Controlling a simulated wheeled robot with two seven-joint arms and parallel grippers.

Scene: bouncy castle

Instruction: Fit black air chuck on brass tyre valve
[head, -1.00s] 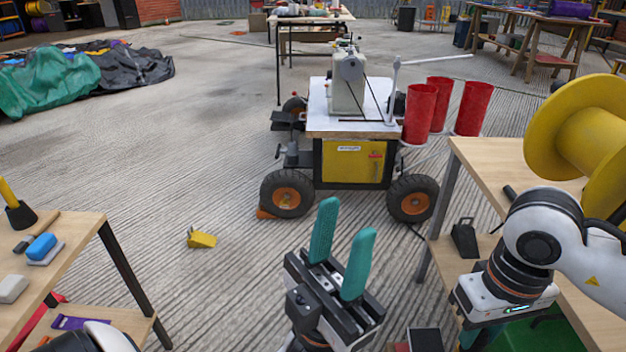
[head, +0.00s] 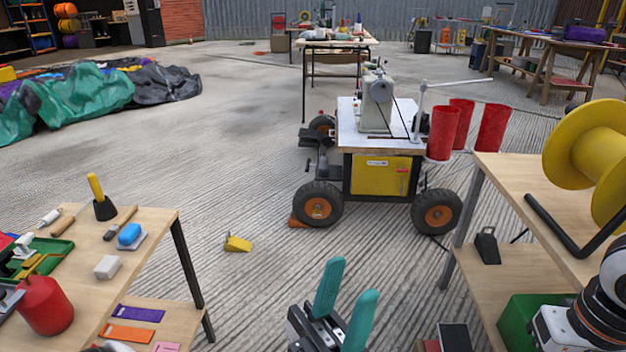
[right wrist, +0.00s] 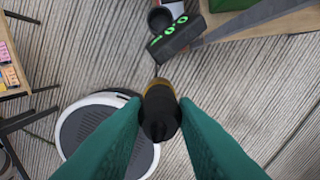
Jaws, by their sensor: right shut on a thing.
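My right gripper (right wrist: 160,118) is shut on a black, round-ended piece with a brass-coloured ring (right wrist: 160,112), which looks like the air chuck. Its teal fingers press it from both sides. In the head view that gripper is out of frame; only part of my right arm shows at the lower right. My left gripper (head: 346,298) is open and empty, teal fingers apart, at the bottom middle of the head view. The cart's black tyres with orange hubs (head: 318,207) (head: 438,216) stand ahead on the concrete. I cannot make out a brass valve.
A wooden table with a red canister (head: 45,305) stands at the left. The right bench (head: 510,185) holds a yellow reel (head: 585,150). A yellow chock (head: 238,243) lies on the floor. A black gauge reading 0.0 (right wrist: 174,38) shows in the right wrist view. Floor between the tables is open.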

